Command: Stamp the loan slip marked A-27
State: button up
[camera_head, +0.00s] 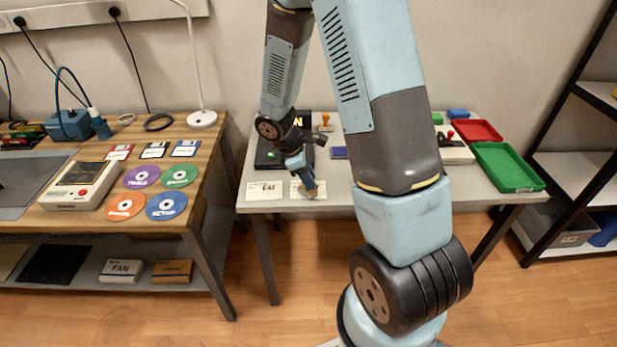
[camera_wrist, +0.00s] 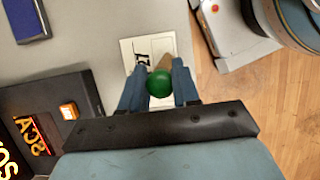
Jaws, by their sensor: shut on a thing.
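My gripper (camera_head: 300,172) is shut on a stamp with a round green knob (camera_wrist: 159,83) and a tan lower part. It holds the stamp over a white slip (camera_head: 306,194) near the front edge of the grey table. I cannot tell if the stamp's face touches the paper. A second white slip (camera_head: 262,191) lies just left, with print like "E41". A blue pad (camera_head: 339,153) lies behind; it also shows in the wrist view (camera_wrist: 27,22).
A black device with a lit display (camera_wrist: 45,120) stands behind the slips. An orange-handled stamp (camera_head: 325,123) stands at the back. Red (camera_head: 478,131) and green (camera_head: 506,167) trays lie right. The wooden bench (camera_head: 165,215) at left holds discs and a beige device.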

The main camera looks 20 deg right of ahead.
jog(key=shift+r, duration=3.5)
